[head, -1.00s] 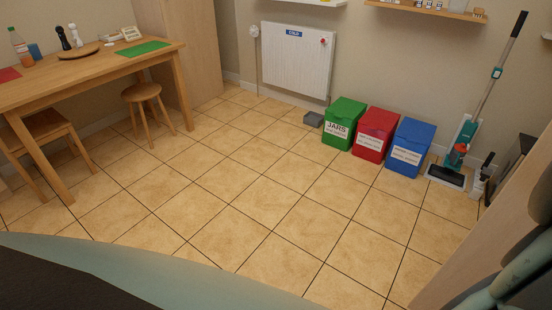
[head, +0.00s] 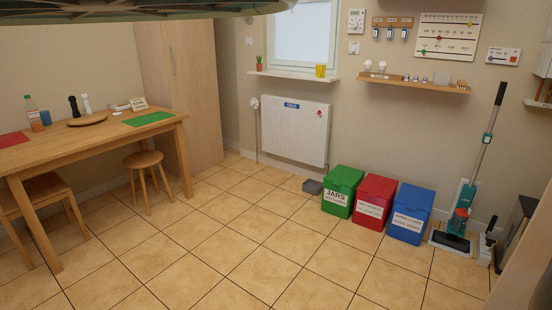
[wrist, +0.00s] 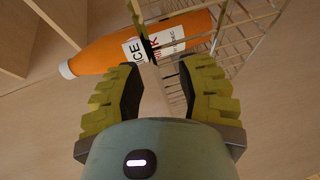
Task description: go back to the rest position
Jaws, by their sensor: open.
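My gripper (wrist: 158,78) shows in the wrist view with its two yellow-green padded fingers spread apart. Nothing is clamped between them. An orange bottle (wrist: 97,52) with a white cap and a white label lies across the picture just beyond the fingertips. Its right part is partly behind a thin dark upright piece. Whether a fingertip touches the bottle, I cannot tell. The gripper is not visible in the head view.
In the wrist view, a wire rack (wrist: 232,32) is beside the bottle, with wooden panels around. In the head view, a table (head: 88,138), a stool (head: 144,160) and green (head: 342,190), red (head: 373,201) and blue (head: 410,213) bins border open tiled floor.

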